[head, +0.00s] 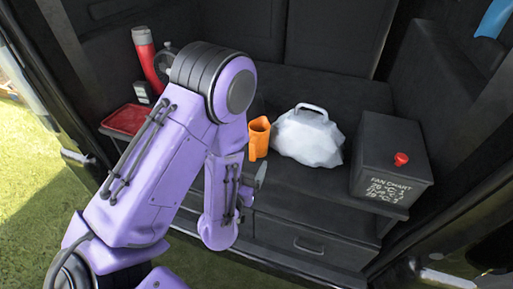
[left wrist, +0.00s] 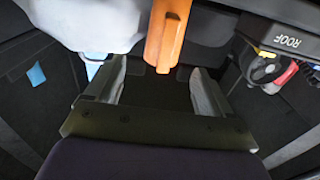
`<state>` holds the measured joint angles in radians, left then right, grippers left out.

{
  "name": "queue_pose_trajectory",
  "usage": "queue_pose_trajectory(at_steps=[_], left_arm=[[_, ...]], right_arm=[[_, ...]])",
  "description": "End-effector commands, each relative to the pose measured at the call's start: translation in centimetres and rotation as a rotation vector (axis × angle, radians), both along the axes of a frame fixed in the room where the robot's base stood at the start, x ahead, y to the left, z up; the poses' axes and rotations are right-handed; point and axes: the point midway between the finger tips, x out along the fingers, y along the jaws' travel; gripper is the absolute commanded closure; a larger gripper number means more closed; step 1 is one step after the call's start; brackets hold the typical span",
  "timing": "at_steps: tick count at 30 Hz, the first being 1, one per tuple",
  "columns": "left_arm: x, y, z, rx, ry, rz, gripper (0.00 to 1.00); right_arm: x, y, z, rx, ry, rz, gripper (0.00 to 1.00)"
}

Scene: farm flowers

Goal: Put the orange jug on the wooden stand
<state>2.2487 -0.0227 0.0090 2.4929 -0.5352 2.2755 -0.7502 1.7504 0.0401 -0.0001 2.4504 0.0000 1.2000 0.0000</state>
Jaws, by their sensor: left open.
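The orange jug (head: 259,137) stands upright on the dark shelf inside the vehicle, just left of a white bag-like container. My left gripper is mostly hidden behind my purple arm in the head view; a dark part of it (head: 251,184) shows below the jug. In the left wrist view, the gripper (left wrist: 158,68) is open with nothing between its fingers. The jug (left wrist: 166,38) shows there just beyond the fingertips, cut off by the top edge. I cannot tell the exact gap to it. The wooden stand is not seen in either view. My right gripper is not seen.
The white container (head: 308,137) sits close beside the jug. A black box with a fan chart (head: 392,163) and a red knob stands at the right. A red tray (head: 125,121) is at the left. A drawer (head: 306,242) is below the shelf, with grass outside.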

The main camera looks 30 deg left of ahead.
Motion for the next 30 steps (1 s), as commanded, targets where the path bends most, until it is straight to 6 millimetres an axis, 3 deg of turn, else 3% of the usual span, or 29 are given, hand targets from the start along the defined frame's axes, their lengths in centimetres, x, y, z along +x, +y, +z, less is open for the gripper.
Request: queue_pose_trajectory(at_steps=[1,3,15,23,24,25,30], left_arm=[[0.9,0.4,-0.5,-0.006,-0.008,0.007,0.18],[2.1,0.7,0.2,-0.005,-0.001,0.004,0.18],[7.6,2.9,0.4,-0.005,0.003,0.003,0.18],[8.4,3.0,0.2,-0.003,0.006,0.001,0.18],[8.4,3.0,0.2,-0.003,0.006,0.001,0.21],[8.3,3.0,0.2,-0.002,0.005,0.001,0.31],[8.3,3.0,0.2,-0.002,0.005,0.001,0.86]], right_arm=[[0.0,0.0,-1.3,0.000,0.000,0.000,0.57],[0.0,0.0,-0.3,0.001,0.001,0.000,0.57],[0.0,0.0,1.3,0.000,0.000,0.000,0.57],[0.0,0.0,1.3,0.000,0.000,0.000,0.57],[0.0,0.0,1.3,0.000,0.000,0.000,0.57],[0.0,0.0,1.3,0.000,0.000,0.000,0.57],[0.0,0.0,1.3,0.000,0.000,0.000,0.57]])
